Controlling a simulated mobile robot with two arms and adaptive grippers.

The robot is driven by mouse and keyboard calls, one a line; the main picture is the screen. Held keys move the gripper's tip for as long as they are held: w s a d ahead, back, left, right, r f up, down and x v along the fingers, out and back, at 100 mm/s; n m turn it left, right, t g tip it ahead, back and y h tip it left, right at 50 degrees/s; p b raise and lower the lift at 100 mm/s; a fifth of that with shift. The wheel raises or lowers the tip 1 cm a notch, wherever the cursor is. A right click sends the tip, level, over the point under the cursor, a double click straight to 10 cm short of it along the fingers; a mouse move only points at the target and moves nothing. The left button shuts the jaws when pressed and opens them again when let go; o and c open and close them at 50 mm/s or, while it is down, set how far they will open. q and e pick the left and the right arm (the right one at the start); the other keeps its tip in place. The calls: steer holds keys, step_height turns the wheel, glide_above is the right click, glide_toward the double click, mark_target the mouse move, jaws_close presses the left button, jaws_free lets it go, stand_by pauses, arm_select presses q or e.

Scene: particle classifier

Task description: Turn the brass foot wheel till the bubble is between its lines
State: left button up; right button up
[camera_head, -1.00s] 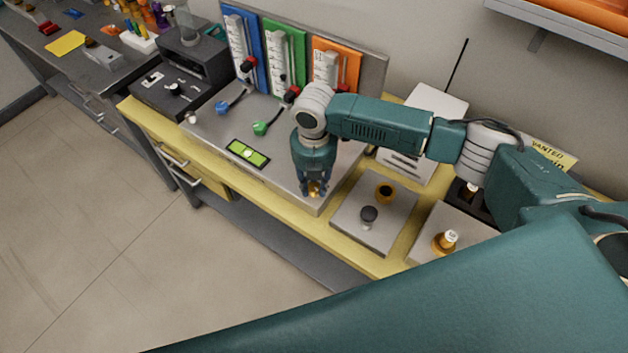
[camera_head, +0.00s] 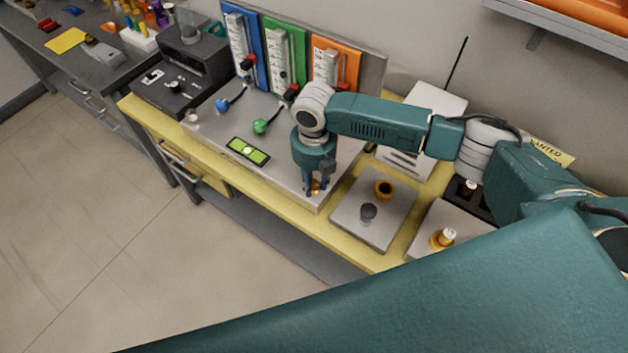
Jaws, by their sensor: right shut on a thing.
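The brass foot wheel (camera_head: 315,187) is at the front right corner of the grey classifier plate (camera_head: 215,135). My right gripper (camera_head: 315,185) points down over it and is shut on it, hiding most of the wheel. The green bubble level (camera_head: 248,151) lies in a dark frame on the plate, left of the gripper. Its pale bubble shows near the middle of the green window; it is too small to tell exactly how it sits against the lines. My left gripper is not in view.
Blue (camera_head: 244,50), green (camera_head: 285,60) and orange (camera_head: 334,68) panels stand behind the plate. Blue (camera_head: 222,105) and green (camera_head: 260,126) knobbed levers rise from it. A separate plate (camera_head: 355,222) with a dark knob (camera_head: 368,211) sits close to the right.

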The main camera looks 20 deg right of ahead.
mark_target(314, 184)
steer(key=shift+w+r, duration=0.1)
steer(key=shift+r, duration=0.05)
steer(key=o, duration=1.2)
steer(key=shift+c, duration=0.2)
step_height(314, 184, up, 12)
